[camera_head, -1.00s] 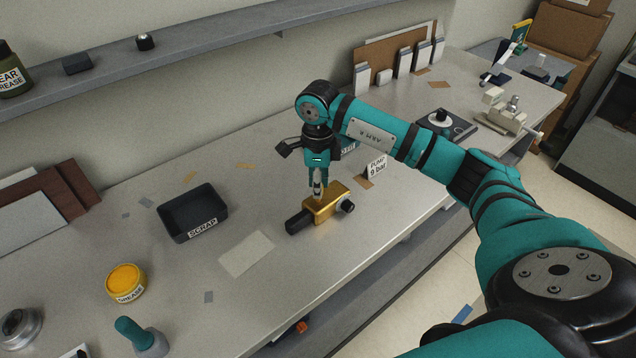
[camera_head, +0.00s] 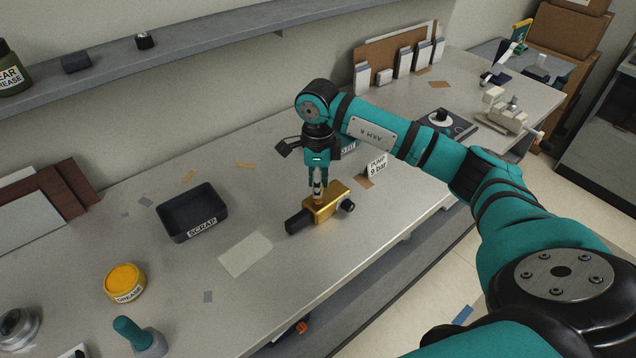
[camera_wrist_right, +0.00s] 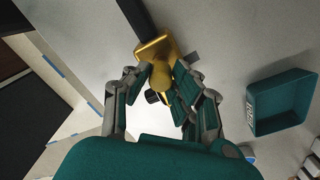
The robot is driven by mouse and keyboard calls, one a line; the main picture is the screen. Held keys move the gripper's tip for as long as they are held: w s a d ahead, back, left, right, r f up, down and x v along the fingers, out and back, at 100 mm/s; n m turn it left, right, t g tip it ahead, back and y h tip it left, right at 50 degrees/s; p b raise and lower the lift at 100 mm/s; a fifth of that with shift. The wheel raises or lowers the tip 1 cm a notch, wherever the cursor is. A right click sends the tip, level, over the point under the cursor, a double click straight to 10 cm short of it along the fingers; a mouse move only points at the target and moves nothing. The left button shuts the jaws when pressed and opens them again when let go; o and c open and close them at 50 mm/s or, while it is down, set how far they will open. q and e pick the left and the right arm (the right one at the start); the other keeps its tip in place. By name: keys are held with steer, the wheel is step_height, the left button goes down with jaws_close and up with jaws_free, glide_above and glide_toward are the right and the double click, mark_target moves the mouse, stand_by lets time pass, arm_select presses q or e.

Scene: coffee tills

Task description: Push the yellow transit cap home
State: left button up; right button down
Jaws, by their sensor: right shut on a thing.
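A brass-coloured pump body (camera_head: 330,198) with a black cylinder at its left end and a dark knob at its right lies on the grey bench. My right gripper (camera_head: 317,188) points down over it. In the right wrist view, my right gripper (camera_wrist_right: 160,82) is shut on a yellow-gold round piece, which looks like the yellow transit cap (camera_wrist_right: 160,74), standing at the brass body (camera_wrist_right: 155,48). The fingers partly hide this piece, and I cannot tell how far it is seated. My left gripper is not in view.
A black SCRAP tray (camera_head: 191,213) stands left of the pump, with a pale sheet (camera_head: 246,254) between them. A "PUMP 9 bar" card (camera_head: 377,168) stands close behind right. A yellow grease tin (camera_head: 125,281) is at front left. The bench's front edge is close to the pump.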

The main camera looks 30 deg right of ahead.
steer(key=shift+f, duration=0.2)
steer(key=shift+f+b, duration=0.8)
steer(key=shift+f, duration=0.05)
steer(key=shift+f, duration=0.15)
steer(key=c, duration=1)
jaws_free()
steer(key=shift+c, duration=0.2)
step_height(320, 180, up, 12)
